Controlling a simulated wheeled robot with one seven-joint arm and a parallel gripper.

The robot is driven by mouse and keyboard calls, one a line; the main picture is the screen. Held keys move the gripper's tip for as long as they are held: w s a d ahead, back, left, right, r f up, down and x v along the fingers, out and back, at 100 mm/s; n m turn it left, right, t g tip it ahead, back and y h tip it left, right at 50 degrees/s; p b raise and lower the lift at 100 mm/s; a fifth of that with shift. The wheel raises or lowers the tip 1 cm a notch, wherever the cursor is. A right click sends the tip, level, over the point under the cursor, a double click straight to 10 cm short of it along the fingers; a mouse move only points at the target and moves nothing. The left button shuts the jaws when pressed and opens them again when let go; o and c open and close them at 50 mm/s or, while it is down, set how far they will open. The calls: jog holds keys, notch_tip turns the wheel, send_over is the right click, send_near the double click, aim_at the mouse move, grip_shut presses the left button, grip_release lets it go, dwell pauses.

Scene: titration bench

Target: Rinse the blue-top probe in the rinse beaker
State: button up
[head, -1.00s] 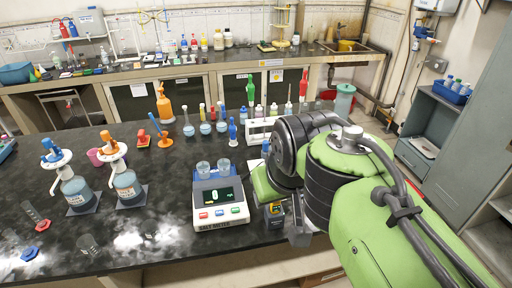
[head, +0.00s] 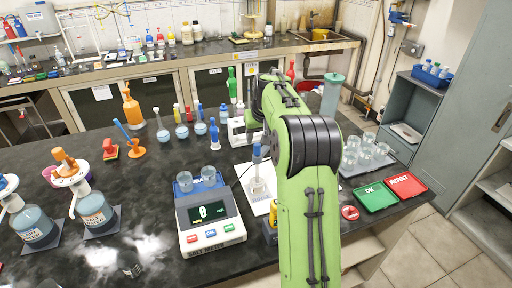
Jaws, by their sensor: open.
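A probe with a blue top (head: 258,154) stands upright on a white mat (head: 257,208), just right of the salt meter, partly covered by my arm. Its lower part is at a clear vessel (head: 258,188); I cannot tell whether it is inside it or in a holder. Which vessel is the rinse beaker is not clear. Two clear beakers (head: 209,173) sit on the meter (head: 210,212), and several more stand on a grey tray (head: 352,167) at the right. My gripper is hidden behind my green arm, which reaches over the mat.
Green and red trays marked OK (head: 375,196) and RETEST (head: 407,185) lie at the front right. Blue flasks (head: 181,131), a blue bottle (head: 214,133) and a white rack (head: 237,132) stand behind the meter. Dispenser bottles (head: 95,213) stand at left.

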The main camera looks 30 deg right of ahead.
aim_at(258, 144)
jog(key=x, duration=0.5)
jog(key=shift+s, duration=0.15)
jog(key=shift+w+f, duration=0.25)
jog(key=shift+f, duration=0.25)
jog(key=shift+s+r, duration=0.1)
jog(key=shift+c, duration=0.9)
grip_shut()
